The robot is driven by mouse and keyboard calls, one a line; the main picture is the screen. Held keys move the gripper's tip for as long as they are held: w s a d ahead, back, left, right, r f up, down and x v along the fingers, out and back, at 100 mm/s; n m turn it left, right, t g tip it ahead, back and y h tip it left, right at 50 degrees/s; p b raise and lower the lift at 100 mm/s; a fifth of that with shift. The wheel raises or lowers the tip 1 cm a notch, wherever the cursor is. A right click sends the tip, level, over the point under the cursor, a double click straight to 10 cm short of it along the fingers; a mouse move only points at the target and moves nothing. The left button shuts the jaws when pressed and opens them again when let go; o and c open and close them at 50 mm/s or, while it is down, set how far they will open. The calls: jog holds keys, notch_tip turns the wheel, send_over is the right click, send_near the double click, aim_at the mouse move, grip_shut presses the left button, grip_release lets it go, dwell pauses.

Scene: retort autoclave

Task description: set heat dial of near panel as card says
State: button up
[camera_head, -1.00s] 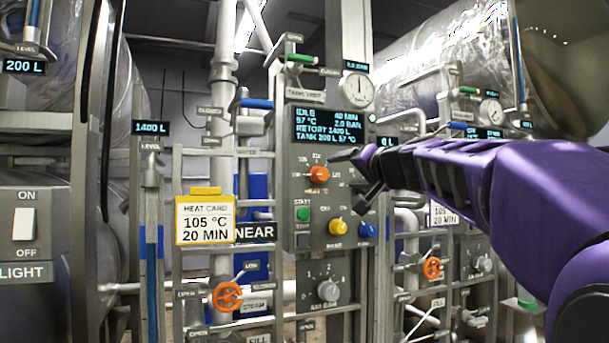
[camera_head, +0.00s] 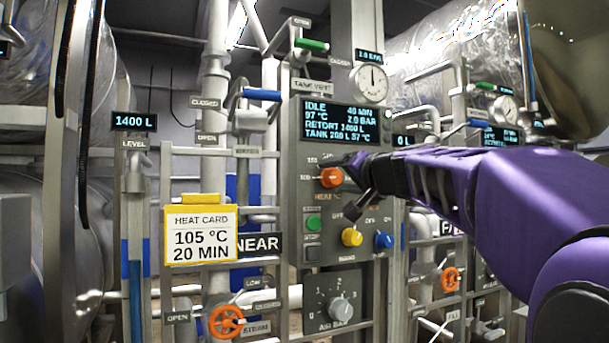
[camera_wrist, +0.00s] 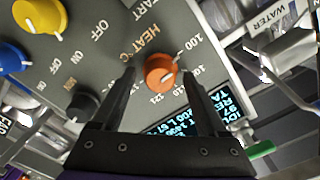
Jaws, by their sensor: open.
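The heat card (camera_head: 201,235) hangs in a yellow frame left of the near panel and reads 105 °C, 20 MIN. The orange heat dial (camera_head: 331,178) is on the near panel (camera_head: 292,215), under a display (camera_head: 337,123) reading IDLE, 97 °C, 40 MIN. In the wrist view the heat dial (camera_wrist: 161,72) shows between and just beyond the fingertips, and its white mark points towards the 100 side of the scale. My gripper (camera_wrist: 165,72) is open, its fingers apart on either side of the dial. In the head view my gripper (camera_head: 350,188) is at the panel, right of the dial.
Below the dial are a green start button (camera_head: 313,222), a yellow knob (camera_head: 352,237), a blue knob (camera_head: 384,241) and a grey air bar knob (camera_head: 341,309). An orange valve wheel (camera_head: 226,321) and pipes stand lower left.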

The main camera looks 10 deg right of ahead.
jog(key=shift+w+a, duration=0.1)
jog(key=shift+w, duration=0.35)
jog(key=shift+s, duration=0.1)
jog(key=shift+c, duration=0.2)
grip_shut()
jog(key=m, duration=0.8)
jog(key=shift+f+m, duration=0.1)
jog(key=shift+m, duration=0.2)
dwell(0.4)
